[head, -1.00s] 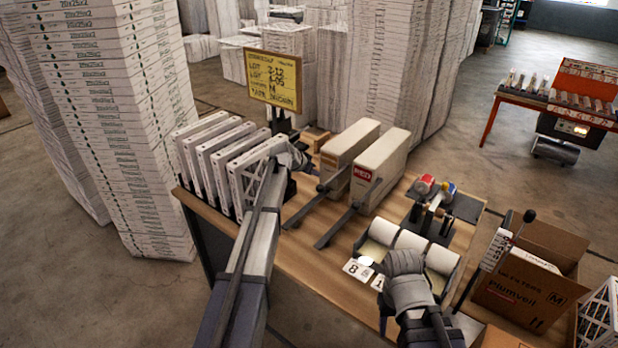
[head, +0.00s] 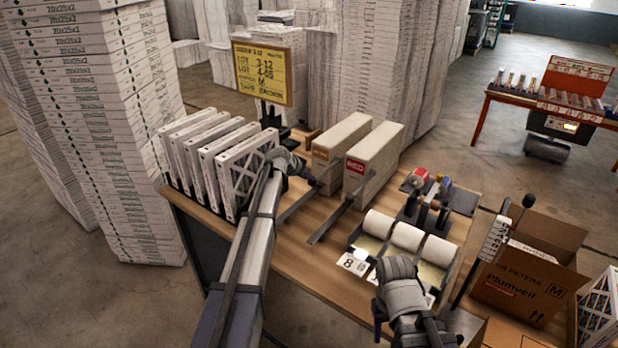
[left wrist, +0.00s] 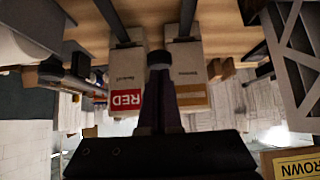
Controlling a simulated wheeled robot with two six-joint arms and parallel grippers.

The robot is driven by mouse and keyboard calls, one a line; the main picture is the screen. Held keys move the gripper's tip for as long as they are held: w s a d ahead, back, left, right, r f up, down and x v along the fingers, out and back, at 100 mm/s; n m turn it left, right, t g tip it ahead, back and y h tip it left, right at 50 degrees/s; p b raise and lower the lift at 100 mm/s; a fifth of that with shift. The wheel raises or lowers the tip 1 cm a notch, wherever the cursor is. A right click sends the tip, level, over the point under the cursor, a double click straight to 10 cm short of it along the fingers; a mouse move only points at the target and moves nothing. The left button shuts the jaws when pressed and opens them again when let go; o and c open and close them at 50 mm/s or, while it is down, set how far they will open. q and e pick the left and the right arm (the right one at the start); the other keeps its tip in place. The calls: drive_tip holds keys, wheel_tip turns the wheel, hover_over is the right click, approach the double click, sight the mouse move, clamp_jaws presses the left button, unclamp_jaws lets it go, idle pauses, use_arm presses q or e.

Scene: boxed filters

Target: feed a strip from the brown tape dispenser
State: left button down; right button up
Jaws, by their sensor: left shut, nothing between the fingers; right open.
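Two beige tape dispensers with long dark levers stand side by side on the bench. The brown tape dispenser (head: 352,136) is the left one, with a brown-orange label; it also shows at the right in the left wrist view (left wrist: 186,75). The other dispenser (head: 376,160) has a red "RED" label. My left gripper (head: 314,181) is shut and empty, close to the brown dispenser's lever (head: 297,206); I cannot tell whether they touch. It also shows in the left wrist view (left wrist: 160,54). My right gripper (head: 395,268) is open beside the label rolls; its fingers are hard to make out.
White framed filters (head: 215,160) stand in a row at the left. A yellow sign (head: 262,73) lists lots, M and brown tape. White rolls (head: 407,237) lie at the front right. Stamps (head: 425,205) stand behind them. An open carton (head: 525,280) is right of the bench.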

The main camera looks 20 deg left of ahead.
use_arm(q)
drive_tip(key=f+t+b, duration=0.1)
drive_tip(key=f+b, duration=0.3)
drive_tip(key=b, duration=0.1)
drive_tip(key=f+b, duration=0.4)
drive_tip(key=b, duration=0.1)
drive_tip(key=w+f+t+h+b, duration=0.1)
drive_tip(key=f+b, duration=0.3)
drive_tip(key=b, duration=0.1)
drive_tip(key=shift+d+t+b, duration=0.15)
drive_tip(key=shift+t+b, duration=0.15)
drive_tip(key=shift+b, duration=0.05)
drive_tip(key=shift+f, duration=0.15)
drive_tip(key=shift+d+b, duration=0.15)
drive_tip(key=shift+b, duration=0.15)
